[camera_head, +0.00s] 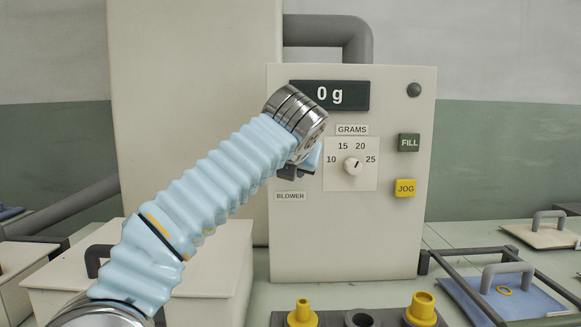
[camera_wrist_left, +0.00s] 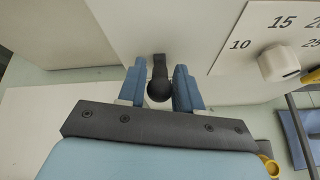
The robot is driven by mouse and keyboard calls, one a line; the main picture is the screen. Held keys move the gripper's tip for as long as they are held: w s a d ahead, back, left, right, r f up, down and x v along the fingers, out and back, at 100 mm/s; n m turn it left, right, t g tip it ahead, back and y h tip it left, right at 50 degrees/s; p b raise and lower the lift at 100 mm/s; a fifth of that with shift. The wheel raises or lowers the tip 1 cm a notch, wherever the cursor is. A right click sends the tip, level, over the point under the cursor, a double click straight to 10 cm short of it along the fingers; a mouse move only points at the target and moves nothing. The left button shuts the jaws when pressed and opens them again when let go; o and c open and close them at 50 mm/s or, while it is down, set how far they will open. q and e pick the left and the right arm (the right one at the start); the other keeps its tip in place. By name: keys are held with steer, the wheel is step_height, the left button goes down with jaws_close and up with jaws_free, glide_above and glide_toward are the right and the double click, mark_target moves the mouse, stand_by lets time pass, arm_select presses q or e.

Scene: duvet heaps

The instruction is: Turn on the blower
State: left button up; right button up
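The blower switch (camera_wrist_left: 158,88) is a black lever with a round knob on the front panel (camera_head: 345,235). In the head view it is hidden behind my left gripper, just above the BLOWER label (camera_head: 290,197). My left gripper (camera_head: 303,168) is mostly hidden by my wrist there. In the left wrist view, its two blue fingers (camera_wrist_left: 160,82) stand one on each side of the knob, with narrow gaps, so it looks open around the lever. I cannot tell whether the lever is up or down. My right gripper is not in view.
The panel carries a display (camera_head: 329,95) reading 0 g, a grams dial (camera_head: 353,166), a green FILL button (camera_head: 409,143) and a yellow JOG button (camera_head: 405,188). Yellow fittings (camera_head: 302,314) stand in front. Handled lids (camera_head: 505,290) lie at right.

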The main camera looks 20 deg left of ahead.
arm_select(q)
steer(key=shift+o, duration=0.9)
steer(key=v, duration=1.3)
steer(key=shift+s, duration=0.4)
steer(key=shift+r, duration=0.1)
